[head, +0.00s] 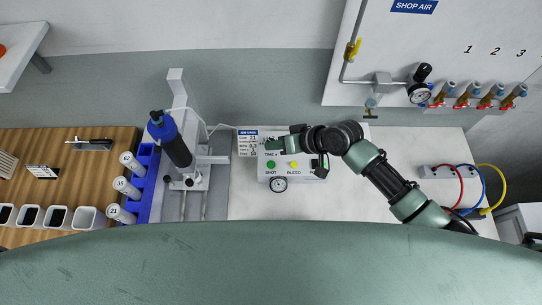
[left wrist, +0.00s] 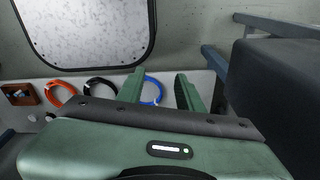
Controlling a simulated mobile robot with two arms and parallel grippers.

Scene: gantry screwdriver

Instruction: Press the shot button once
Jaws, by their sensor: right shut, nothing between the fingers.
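The shot button is a green round button (head: 271,165) on the front of a white control box (head: 308,173), above the printed word SHOT. My right gripper (head: 270,145) is shut and empty. In the head view its tips are just above the green button in the picture, over the box's upper part. I cannot tell whether they touch the box; they do not cover the button. My left gripper (left wrist: 162,92) shows only in the left wrist view, its two green fingers apart with nothing between them.
A yellow BLEED button (head: 294,164) is right of the green one, with a gauge (head: 278,184) below. A blue-black syringe barrel (head: 173,140) on a stand is to the left. Coloured hoses (head: 482,185) lie at right. Cable coils (left wrist: 101,87) show behind my left gripper.

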